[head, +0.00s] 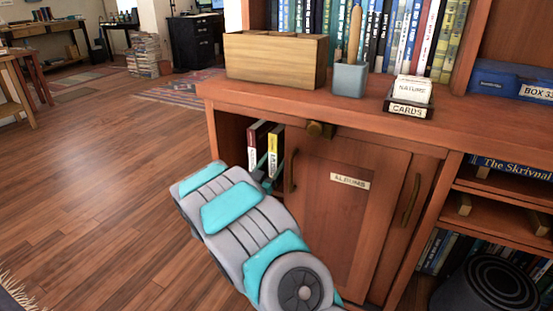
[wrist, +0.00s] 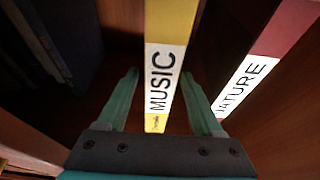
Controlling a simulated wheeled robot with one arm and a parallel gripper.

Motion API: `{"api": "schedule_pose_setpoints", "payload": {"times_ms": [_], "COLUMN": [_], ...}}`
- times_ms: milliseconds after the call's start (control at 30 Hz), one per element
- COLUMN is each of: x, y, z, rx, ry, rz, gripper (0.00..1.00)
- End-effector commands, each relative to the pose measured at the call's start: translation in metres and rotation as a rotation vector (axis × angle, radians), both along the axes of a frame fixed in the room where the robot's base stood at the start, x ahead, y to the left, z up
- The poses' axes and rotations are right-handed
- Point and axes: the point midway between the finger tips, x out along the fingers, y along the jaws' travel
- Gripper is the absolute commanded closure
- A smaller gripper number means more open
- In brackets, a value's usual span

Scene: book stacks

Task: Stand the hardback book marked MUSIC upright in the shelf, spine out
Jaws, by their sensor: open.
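The MUSIC book (wrist: 165,70) has a yellow spine with a white label. It stands upright with its spine facing out in the left compartment of the cabinet (head: 232,130), where its yellow spine (head: 273,143) shows in the head view. My gripper (wrist: 158,76) is open, with one green finger on each side of the MUSIC spine; I cannot tell whether either finger touches it. In the head view my arm hides the lower part of the book and most of the gripper.
A dark red NATURE book (wrist: 262,55) stands close beside MUSIC, near one finger. The ALBUMS door (head: 345,210) is to the right of the compartment. A wooden box (head: 275,60), pencil cup (head: 350,78) and CARDS holder (head: 408,108) stand on the top.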

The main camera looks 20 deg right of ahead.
Motion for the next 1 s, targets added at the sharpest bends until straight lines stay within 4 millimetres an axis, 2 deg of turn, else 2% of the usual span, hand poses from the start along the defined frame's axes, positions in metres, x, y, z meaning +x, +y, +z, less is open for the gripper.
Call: {"api": "schedule_pose_setpoints", "payload": {"times_ms": [500,700,1000], "x": [-0.049,-0.060,-0.062], "y": [0.065,0.077,0.080], "z": [-0.026,-0.030,-0.032], "rx": [0.001,-0.002,0.006], "ry": [0.003,0.002,0.004], "rz": [0.003,0.000,0.002], "gripper": [0.33,0.33,0.33]}}
